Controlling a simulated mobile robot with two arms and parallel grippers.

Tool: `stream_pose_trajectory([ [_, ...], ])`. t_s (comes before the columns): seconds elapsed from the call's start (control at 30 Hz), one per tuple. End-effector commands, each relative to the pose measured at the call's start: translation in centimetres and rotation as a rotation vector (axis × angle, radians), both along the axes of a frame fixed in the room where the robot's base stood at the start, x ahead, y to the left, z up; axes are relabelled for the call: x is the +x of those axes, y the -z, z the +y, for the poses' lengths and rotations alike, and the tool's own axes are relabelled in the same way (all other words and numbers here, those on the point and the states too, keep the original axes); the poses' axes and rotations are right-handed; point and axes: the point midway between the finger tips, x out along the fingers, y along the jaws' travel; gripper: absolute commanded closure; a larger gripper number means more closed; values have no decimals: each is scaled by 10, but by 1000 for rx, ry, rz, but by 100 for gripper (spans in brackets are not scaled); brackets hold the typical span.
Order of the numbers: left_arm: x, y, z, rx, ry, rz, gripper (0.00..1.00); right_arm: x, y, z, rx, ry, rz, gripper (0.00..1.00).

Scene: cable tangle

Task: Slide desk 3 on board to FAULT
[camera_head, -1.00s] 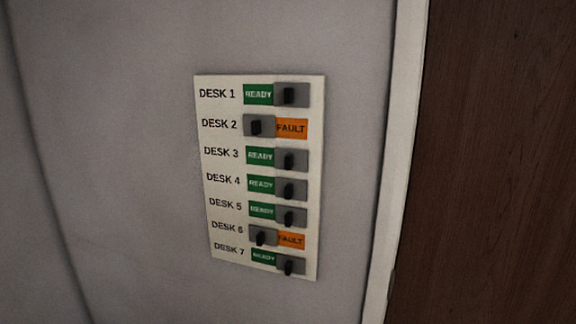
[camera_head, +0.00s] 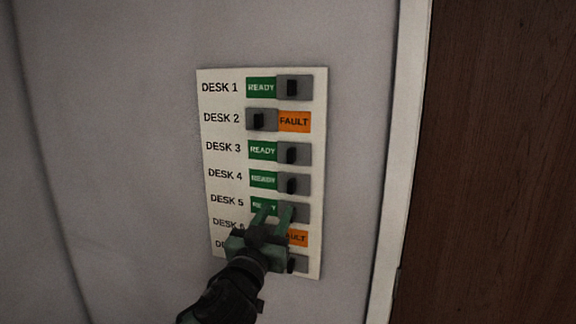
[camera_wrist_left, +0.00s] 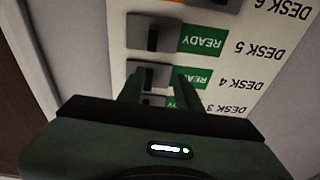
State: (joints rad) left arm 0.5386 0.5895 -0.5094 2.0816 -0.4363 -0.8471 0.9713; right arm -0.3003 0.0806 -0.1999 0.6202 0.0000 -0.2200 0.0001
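The white board (camera_head: 235,160) hangs on the wall with several labelled slide switches. Desk 3's black knob (camera_head: 292,153) sits at the right of its slot, with green READY (camera_head: 262,151) showing at left. My left gripper (camera_head: 275,210) is in front of the lower board, its fingertips over the Desk 5 row in the head view, and it hides parts of the Desk 5, 6 and 7 rows. It is open and empty, with a gap between the fingers in the wrist view (camera_wrist_left: 158,82). That view is upside down, and Desk 3's row (camera_wrist_left: 228,108) is partly hidden behind the gripper. My right gripper is not in view.
Desk 2 (camera_head: 294,121) and Desk 6 (camera_head: 297,238) show orange FAULT. Desk 1 (camera_head: 261,87), Desk 4 (camera_head: 263,179) and Desk 5 show green READY. A pale frame (camera_head: 398,160) and brown panel (camera_head: 490,160) stand to the right. The wall around the board is clear.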

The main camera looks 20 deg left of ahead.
Motion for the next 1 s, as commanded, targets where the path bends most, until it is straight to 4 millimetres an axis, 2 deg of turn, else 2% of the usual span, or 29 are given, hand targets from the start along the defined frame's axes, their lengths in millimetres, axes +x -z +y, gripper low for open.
stream_pose_trajectory([
  [0.03, -9, -31, -4, -5, 18, -69, 65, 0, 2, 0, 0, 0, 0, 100],
  [0.1, -19, -58, -9, -18, 36, -130, 65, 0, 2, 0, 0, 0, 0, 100],
  [0.2, -26, -77, -12, -30, 52, -171, 65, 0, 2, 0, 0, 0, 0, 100],
  [0.33, -17, -87, -13, -32, 54, -180, 65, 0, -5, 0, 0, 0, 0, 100],
  [0.7, 35, -107, -14, -32, 53, -177, 65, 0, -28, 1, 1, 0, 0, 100],
  [1.0, 44, -108, -15, -31, 54, -176, 65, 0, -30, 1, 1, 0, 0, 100],
])
